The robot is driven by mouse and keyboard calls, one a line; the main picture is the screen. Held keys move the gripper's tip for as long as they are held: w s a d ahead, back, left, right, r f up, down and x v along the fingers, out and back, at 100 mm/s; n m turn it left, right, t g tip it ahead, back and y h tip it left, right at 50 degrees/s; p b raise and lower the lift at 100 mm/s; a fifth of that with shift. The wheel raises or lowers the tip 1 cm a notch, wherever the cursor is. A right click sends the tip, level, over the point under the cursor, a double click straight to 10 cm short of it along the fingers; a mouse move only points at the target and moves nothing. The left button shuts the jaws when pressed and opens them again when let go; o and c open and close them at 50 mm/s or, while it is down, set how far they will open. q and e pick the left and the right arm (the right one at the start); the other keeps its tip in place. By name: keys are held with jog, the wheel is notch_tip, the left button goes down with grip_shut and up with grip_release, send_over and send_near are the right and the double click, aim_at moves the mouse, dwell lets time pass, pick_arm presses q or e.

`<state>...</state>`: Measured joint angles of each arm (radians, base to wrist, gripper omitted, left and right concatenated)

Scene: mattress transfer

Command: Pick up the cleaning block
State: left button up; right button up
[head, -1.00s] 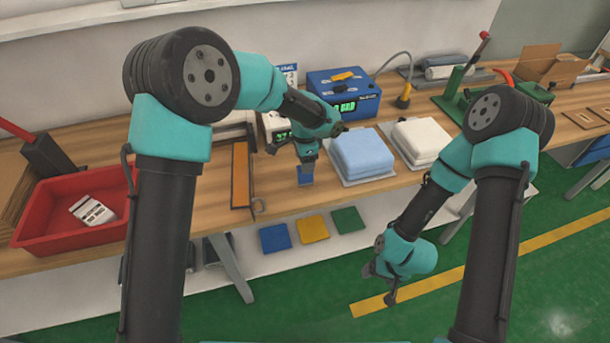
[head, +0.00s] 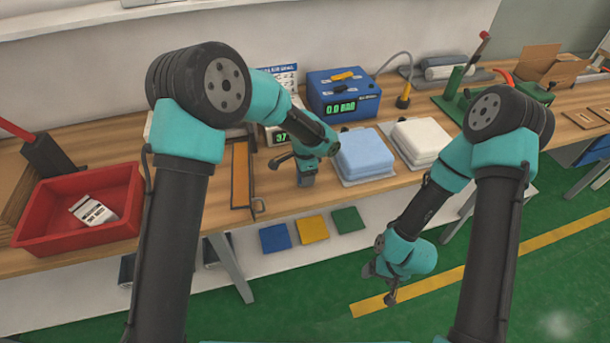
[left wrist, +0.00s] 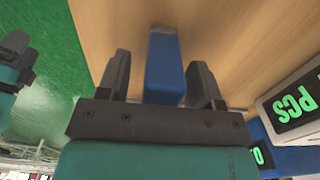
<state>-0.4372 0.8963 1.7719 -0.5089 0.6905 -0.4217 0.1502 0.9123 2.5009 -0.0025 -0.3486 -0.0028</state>
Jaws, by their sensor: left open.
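The cleaning block, a small blue block with a greyish end, stands between the fingers of my left gripper in the left wrist view (left wrist: 164,75). My left gripper (left wrist: 160,78) is open, one dark finger on each side of the block, with a visible gap on each side. In the head view my left gripper (head: 302,167) is low over the bench, and the block is mostly hidden under it. My right gripper (head: 379,284) hangs away from the bench, over the floor; whether it is open or shut is unclear.
On the wooden bench (head: 215,195), a blue device (head: 343,95) stands behind, with blue (head: 363,153) and white (head: 420,140) pads to the right. An orange-topped strip (head: 241,175) and red tray (head: 80,210) lie left. Coloured squares (head: 312,229) show below the front edge.

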dwell(0.4)
pick_arm(q)
jog(key=c, duration=1.1)
jog(key=shift+r, duration=0.1)
jog(key=shift+r, duration=1.3)
jog(key=s+r, duration=0.2)
jog(key=s, duration=1.4)
jog(key=shift+r, duration=0.15)
jog(key=w+a+r+n, duration=0.1)
jog(key=w+a+n, duration=0.2)
jog(key=w+n, duration=0.2)
jog(key=w+a+r+n, duration=0.2)
jog(key=w+a+n, duration=0.2)
jog(key=w, duration=0.5)
jog(key=shift+r+n, duration=0.25)
jog(key=shift+n, duration=0.95)
